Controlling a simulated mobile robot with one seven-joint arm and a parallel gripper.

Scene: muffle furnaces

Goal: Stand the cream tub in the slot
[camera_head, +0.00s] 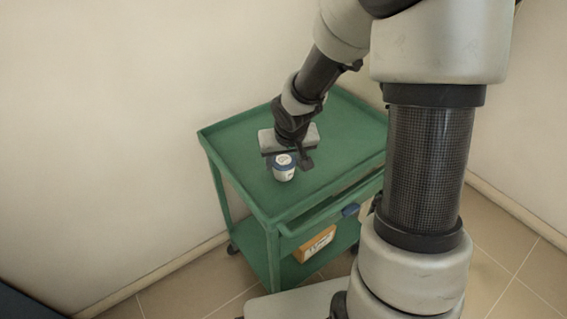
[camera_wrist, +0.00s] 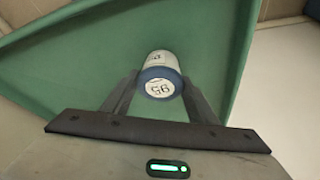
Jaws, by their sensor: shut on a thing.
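The tub (camera_head: 284,172) is a small white cylinder with a blue rim and a white lid bearing dark print. It is at the green cart's top, and it also shows in the wrist view (camera_wrist: 161,77) between my fingers, with "95" or "56" on its lid. My gripper (camera_head: 288,162) is shut on the tub from above. In the wrist view my gripper (camera_wrist: 160,90) has one finger on each side of it. I cannot tell whether the tub touches the cart top. No slot can be made out in either view.
The green cart (camera_head: 235,137) has a raised rim and a bare top around the tub. Its front drawer has a blue handle (camera_head: 350,210). An orange box (camera_head: 316,245) sits on the lower shelf. A pale wall stands behind and left; tiled floor lies around.

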